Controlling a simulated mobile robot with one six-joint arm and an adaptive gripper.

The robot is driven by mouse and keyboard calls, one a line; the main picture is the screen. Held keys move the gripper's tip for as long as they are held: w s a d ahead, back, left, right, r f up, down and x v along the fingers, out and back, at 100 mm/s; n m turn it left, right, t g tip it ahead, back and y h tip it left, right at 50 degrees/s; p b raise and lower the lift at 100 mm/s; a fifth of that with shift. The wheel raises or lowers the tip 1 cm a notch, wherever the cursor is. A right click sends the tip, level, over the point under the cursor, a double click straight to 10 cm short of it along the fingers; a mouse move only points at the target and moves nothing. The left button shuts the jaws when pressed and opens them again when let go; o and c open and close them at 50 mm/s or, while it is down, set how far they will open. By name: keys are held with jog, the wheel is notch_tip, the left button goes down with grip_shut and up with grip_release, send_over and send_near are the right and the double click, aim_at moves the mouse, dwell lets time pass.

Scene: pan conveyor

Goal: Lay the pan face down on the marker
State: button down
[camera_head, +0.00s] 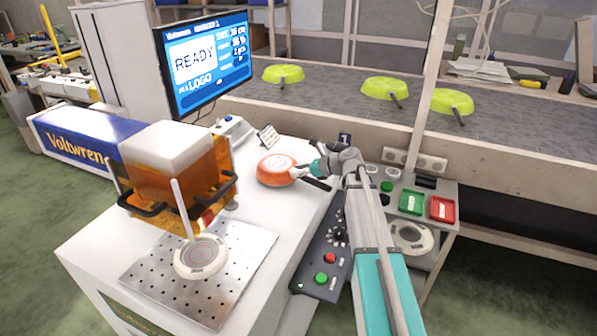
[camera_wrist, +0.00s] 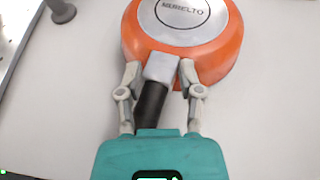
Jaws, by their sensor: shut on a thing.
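The orange pan (camera_head: 275,170) is over the white worktop in the middle of the head view. Its underside faces up, with a pale lettered disc; it also shows at the top of the wrist view (camera_wrist: 218,52). My gripper (camera_head: 308,171) is shut on the pale handle mount, with the black handle (camera_wrist: 151,104) running back between the fingers. I cannot tell whether the pan touches the worktop. The marker, with an amber cover (camera_head: 165,177) raised, stands to the left. Its round pale seat (camera_head: 185,272) on a perforated plate (camera_head: 150,290) is empty.
Several green pans, one at the left (camera_head: 284,74), lie on the grey conveyor (camera_head: 330,100) behind. A monitor (camera_head: 208,62) reading READY stands at the back left. A button box (camera_head: 322,262) and a side stand with green and red panels (camera_head: 442,208) are at the right.

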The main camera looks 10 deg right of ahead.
jog(key=shift+f+b, duration=0.35)
jog(key=shift+f, duration=0.2)
jog(key=shift+f, duration=0.15)
dwell(0.9)
jog(key=shift+c, duration=0.9)
grip_release()
